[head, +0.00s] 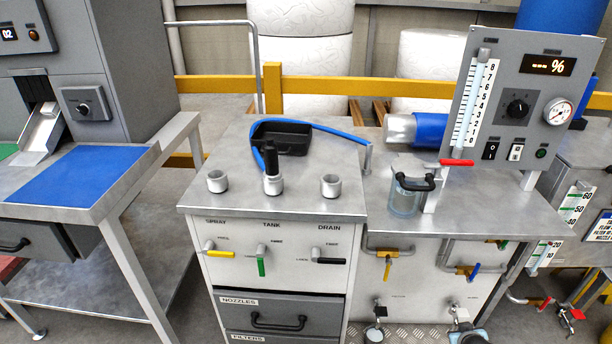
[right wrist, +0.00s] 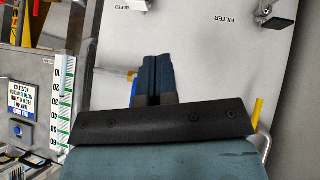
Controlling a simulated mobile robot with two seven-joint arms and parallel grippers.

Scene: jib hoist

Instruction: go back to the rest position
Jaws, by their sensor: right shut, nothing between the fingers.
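My right gripper (right wrist: 152,62) shows in the right wrist view, its two dark blue fingers together with nothing between them. It is in front of a white panel (right wrist: 210,70) that carries upside-down BLEED and FILTER labels. I cannot tell the exact gap to the panel. In the head view, a small teal rounded part at the bottom edge, right of centre, looks like part of my right arm; its fingers cannot be made out there. My left gripper is in neither view.
A steel-topped cabinet (head: 315,197) holds a black tray (head: 283,147), a blue hose (head: 335,131) and several cups. A glass jar (head: 405,200) stands to its right, below a gauge panel (head: 527,75). Valve handles project from the fronts. A blue-matted bench (head: 80,175) stands left.

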